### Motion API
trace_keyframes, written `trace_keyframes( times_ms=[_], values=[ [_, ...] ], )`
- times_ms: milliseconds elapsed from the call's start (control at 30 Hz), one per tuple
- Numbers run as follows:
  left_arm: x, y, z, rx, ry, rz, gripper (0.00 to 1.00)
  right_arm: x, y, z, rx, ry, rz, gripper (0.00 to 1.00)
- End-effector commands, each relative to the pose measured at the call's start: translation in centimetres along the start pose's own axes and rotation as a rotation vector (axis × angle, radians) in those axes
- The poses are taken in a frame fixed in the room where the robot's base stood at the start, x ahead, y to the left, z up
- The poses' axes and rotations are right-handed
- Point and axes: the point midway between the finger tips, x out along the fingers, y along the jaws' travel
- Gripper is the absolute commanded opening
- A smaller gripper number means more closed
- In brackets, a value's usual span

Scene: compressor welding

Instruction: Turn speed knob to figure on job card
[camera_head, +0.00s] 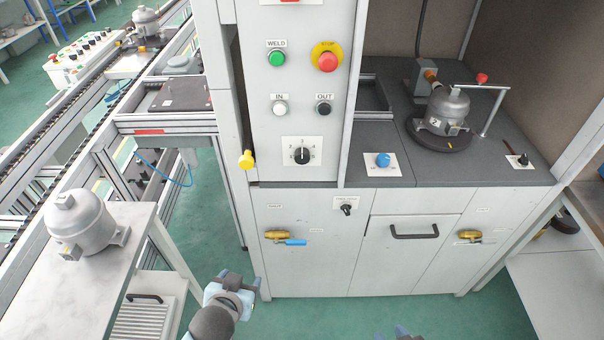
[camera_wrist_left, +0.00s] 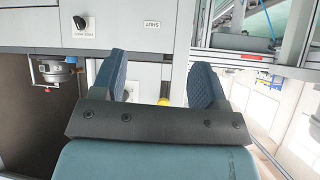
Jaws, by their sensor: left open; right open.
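A black knob (camera_head: 302,155) sits on a white plate with small figures around it, under the IN and OUT buttons on the panel. Another black knob (camera_head: 346,209) is on the cabinet front under a small unreadable label; it also shows in the left wrist view (camera_wrist_left: 80,22). I cannot tell which is the speed knob, and I make out no job card. My left gripper (camera_head: 240,279) is open and empty, low in front of the cabinet; its spread fingers show in the left wrist view (camera_wrist_left: 162,85). My right gripper (camera_head: 402,331) is mostly cut off at the bottom edge, apart from the cabinet.
A yellow knob (camera_head: 246,159) sticks out at the panel's left edge. A blue-handled valve (camera_head: 285,240) and a drawer handle (camera_head: 414,232) project from the cabinet front. A compressor (camera_head: 442,108) stands in the right bay. Another (camera_head: 82,222) rests on the left table. Floor before the cabinet is clear.

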Motion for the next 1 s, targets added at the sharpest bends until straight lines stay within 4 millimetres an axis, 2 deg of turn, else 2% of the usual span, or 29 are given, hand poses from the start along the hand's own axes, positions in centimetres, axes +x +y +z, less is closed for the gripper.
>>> trace_keyframes(
  times_ms=[33,200,300,433,533,733,867,1000],
  values=[
    [1.5,1.0,-1.8,0.008,0.04,-0.025,0.67,0.7,0.0,1.0,0.0,-0.004,-0.002,0.43],
    [4.3,4.5,-8.6,0.032,0.215,-0.106,0.67,1.4,-0.1,2.1,0.0,-0.004,-0.004,0.43],
    [5.0,6.5,-12.7,0.043,0.344,-0.151,0.67,1.8,-0.2,2.5,0.001,0.002,-0.006,0.43],
    [5.1,8.6,-16.9,0.053,0.501,-0.192,0.67,2.2,-0.2,2.9,0.001,0.006,-0.008,0.43],
    [4.8,9.6,-18.8,0.055,0.582,-0.208,0.67,2.4,-0.2,3.1,0.002,0.005,-0.008,0.43],
    [5.0,10.0,-20.4,0.057,0.631,-0.216,0.67,2.3,-0.2,3.1,0.002,0.004,-0.007,0.43],
    [6.3,9.6,-21.6,0.058,0.63,-0.217,0.67,2.1,-0.1,2.8,-0.001,0.005,-0.006,0.43],
    [8.6,9.1,-23.4,0.058,0.63,-0.216,0.67,1.9,-0.1,2.5,-0.004,0.005,-0.004,0.43]
  ],
)
